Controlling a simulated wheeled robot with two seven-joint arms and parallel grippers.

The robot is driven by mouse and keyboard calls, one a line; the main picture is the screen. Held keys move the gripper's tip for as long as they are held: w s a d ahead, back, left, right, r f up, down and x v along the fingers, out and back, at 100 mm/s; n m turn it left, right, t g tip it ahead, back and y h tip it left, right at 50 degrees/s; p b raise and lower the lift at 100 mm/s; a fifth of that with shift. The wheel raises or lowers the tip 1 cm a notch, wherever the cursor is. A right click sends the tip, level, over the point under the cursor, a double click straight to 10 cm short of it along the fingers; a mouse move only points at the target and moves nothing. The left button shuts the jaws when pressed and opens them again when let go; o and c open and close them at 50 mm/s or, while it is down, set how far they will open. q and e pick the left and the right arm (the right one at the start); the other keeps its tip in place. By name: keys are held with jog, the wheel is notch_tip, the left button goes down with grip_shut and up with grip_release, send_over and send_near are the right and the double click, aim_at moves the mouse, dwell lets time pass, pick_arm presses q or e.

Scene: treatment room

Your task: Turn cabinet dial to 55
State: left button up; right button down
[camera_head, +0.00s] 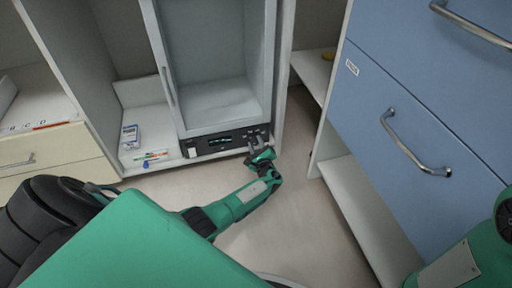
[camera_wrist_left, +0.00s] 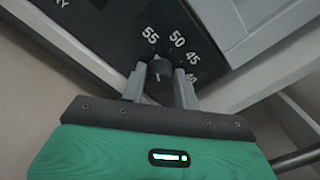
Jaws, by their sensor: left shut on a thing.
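The cabinet (camera_head: 212,60) has a black control panel (camera_head: 200,147) with a small lit display along its lower front. In the left wrist view the dark round dial (camera_wrist_left: 160,72) sits on this panel, with the printed numbers 55, 50, 45 and a partly covered 40 around it. My left gripper (camera_wrist_left: 160,88) has one finger on each side of the dial and is shut on it. In the head view the left gripper (camera_head: 257,148) is at the panel's right end and hides the dial. My right gripper is out of view.
A white shelf (camera_head: 150,125) at the left holds a small box and pens. A cream drawer (camera_head: 50,162) is at the far left. Open floor lies below the panel.

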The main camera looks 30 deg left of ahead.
pick_arm(q)
jog(key=shift+f+n, duration=0.1)
jog(key=shift+n, duration=0.2)
dwell(0.4)
jog(key=o, duration=0.9)
jog(key=shift+c, duration=0.2)
jog(key=shift+o, duration=0.5)
